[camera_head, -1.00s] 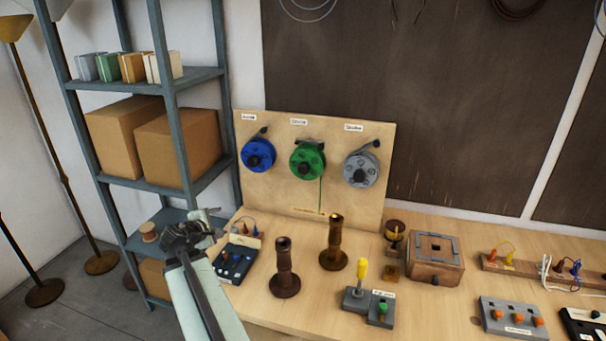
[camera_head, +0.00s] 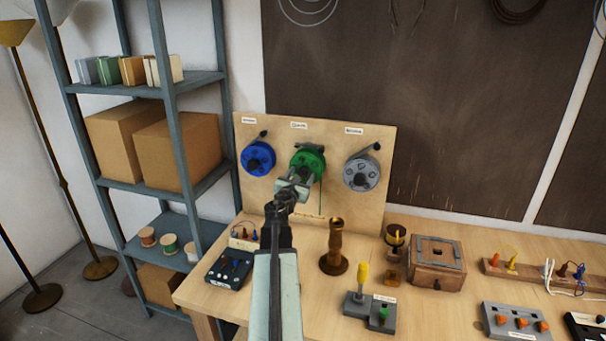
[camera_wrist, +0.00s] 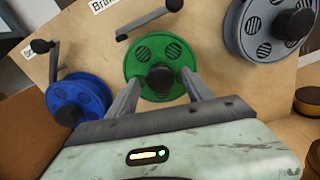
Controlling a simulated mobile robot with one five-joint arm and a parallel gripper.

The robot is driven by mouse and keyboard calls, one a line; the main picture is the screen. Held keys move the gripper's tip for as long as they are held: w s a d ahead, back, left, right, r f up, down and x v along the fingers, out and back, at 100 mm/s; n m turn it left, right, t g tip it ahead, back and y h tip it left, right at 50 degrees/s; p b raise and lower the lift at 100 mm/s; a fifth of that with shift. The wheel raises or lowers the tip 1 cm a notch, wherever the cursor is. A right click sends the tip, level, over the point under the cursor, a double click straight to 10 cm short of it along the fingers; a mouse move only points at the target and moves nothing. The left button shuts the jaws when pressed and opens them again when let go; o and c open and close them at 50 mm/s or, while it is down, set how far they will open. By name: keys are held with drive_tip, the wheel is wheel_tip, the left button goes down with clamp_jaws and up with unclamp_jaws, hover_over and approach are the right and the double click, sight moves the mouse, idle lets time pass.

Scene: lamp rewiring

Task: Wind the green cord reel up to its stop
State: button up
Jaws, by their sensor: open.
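The green cord reel (camera_head: 309,160) is mounted on an upright wooden board between a blue reel and a grey reel. Its green cord (camera_head: 320,198) hangs down the board. My gripper (camera_wrist: 162,84) is open, with one finger on each side of the dark knob. I cannot tell whether the fingers touch it. In the head view my gripper (camera_head: 293,186) hides the reel's lower part.
The blue reel (camera_head: 258,158) is on the left and the grey reel (camera_head: 361,172) on the right, both close by. A dark turned post (camera_head: 335,247) stands on the bench in front of the board. A shelf with boxes (camera_head: 178,150) stands at left.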

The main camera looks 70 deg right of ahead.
drive_tip(key=shift+d, duration=1.05)
clamp_jaws()
drive_tip(key=shift+w, duration=0.1)
drive_tip(key=shift+m, duration=0.3)
